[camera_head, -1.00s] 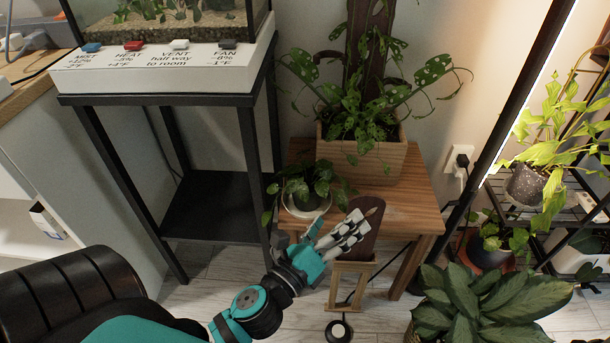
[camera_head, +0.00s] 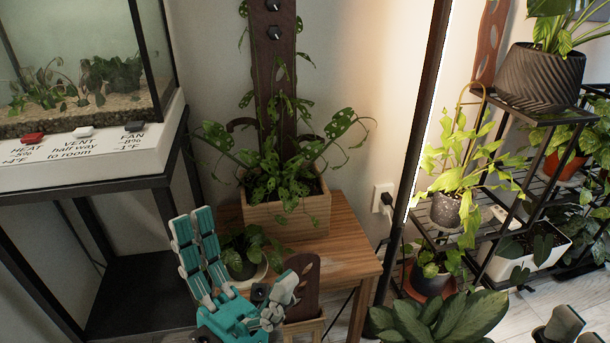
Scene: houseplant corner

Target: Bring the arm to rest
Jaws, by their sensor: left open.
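My left gripper (camera_head: 236,275) is at the lower middle of the head view, in front of the small wooden table. Its teal and grey fingers are spread apart and point up, with nothing between them. It is open and empty. It hides part of the table's front and the potted plant behind it. I cannot tell whether it touches anything. Two grey tips (camera_head: 564,322) at the bottom right edge look like part of my right gripper. Most of it is out of frame.
The wooden table (camera_head: 345,250) holds a wooden planter (camera_head: 290,216) and a small potted plant (camera_head: 246,250). A brown oval-topped board (camera_head: 303,285) stands right of my left gripper. A black stand with a tank (camera_head: 85,60) is at left; plant shelves (camera_head: 490,235) are at right.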

